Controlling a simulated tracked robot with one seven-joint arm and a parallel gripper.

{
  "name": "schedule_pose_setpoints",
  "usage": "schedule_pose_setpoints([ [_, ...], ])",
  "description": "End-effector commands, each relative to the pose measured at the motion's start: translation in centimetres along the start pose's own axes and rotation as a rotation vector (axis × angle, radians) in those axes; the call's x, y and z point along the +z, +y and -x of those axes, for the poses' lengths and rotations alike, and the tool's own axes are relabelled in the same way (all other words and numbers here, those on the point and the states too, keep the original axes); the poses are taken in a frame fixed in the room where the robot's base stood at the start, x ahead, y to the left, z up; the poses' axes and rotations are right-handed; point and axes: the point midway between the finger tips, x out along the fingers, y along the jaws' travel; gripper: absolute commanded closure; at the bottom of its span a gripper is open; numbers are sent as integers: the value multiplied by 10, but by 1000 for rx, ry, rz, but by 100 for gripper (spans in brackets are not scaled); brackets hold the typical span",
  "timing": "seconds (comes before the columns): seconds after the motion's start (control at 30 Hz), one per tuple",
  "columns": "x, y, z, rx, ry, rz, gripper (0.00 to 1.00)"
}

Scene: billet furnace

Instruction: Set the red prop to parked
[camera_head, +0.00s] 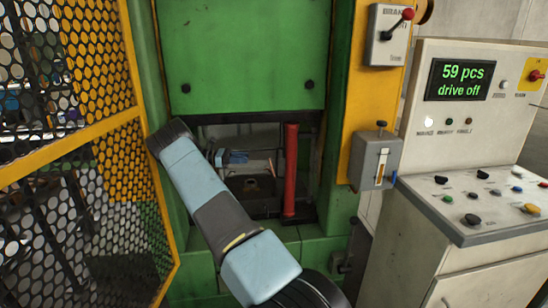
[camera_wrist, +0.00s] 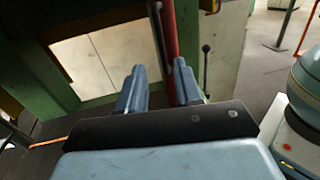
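The red prop (camera_head: 290,170) is a tall red post. In the head view it stands upright at the right side of the dark opening, under the green door. In the wrist view the red prop (camera_wrist: 168,28) runs down from the top edge toward the gap between my fingers, nearer the right finger. My gripper (camera_wrist: 158,72) is open, with a clear gap between its two blue fingers. The prop's lower end in that view is hidden behind the right finger and gripper body. I cannot tell whether a finger touches it.
The green door panel (camera_head: 245,55) hangs above the opening. A yellow mesh guard (camera_head: 85,150) stands at left. At right are a red-knobbed lever box (camera_head: 388,35), a small grey box (camera_head: 375,160) and a control console (camera_head: 480,205) whose display reads "59 pcs drive off".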

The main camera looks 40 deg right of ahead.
Motion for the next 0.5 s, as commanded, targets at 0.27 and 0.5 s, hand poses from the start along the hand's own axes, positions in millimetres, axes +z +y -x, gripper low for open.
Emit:
schedule_pose_setpoints([
  [0.27, 0, 5, -64, -35, -1, 1, 66],
  [0.5, 1, 4, -108, -36, 0, 0, 66],
])
